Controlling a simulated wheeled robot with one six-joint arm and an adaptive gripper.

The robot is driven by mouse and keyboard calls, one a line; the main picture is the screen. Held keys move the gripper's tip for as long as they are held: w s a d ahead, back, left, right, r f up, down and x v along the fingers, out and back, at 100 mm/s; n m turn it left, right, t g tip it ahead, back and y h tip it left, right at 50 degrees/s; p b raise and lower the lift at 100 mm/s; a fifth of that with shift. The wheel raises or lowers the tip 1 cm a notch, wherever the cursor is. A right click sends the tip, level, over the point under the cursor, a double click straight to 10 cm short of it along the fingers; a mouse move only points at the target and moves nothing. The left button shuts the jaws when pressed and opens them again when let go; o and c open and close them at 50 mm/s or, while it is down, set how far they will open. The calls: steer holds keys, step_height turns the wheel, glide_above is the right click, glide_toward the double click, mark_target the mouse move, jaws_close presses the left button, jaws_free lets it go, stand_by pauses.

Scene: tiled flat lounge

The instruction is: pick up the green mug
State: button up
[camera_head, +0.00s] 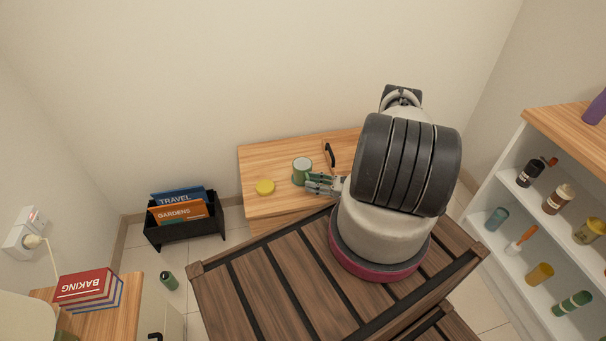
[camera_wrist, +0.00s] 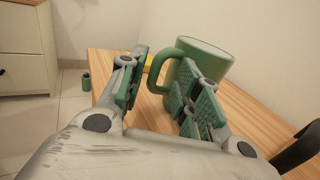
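The green mug (camera_head: 302,170) stands upright on a small wooden table (camera_head: 262,157). In the wrist view the mug (camera_wrist: 212,49) is just beyond my fingers, with its handle (camera_wrist: 158,72) pointing left. My gripper (camera_head: 309,183) is at the table, close to the mug on its near right side. In the wrist view my gripper (camera_wrist: 164,68) is open, with a clear gap between its green-padded fingers. The handle shows in that gap, and the right finger hides the lower part of the mug's body. I cannot tell whether that finger touches the mug.
A yellow round thing (camera_head: 265,187) lies on the table left of the mug. A black curved thing (camera_head: 329,155) stands to its right, close to my arm. A black book rack (camera_head: 185,228) is on the floor at left. A shelf (camera_head: 507,176) stands at right.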

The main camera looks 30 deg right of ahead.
jaws_close()
steer(key=shift+r, duration=0.1)
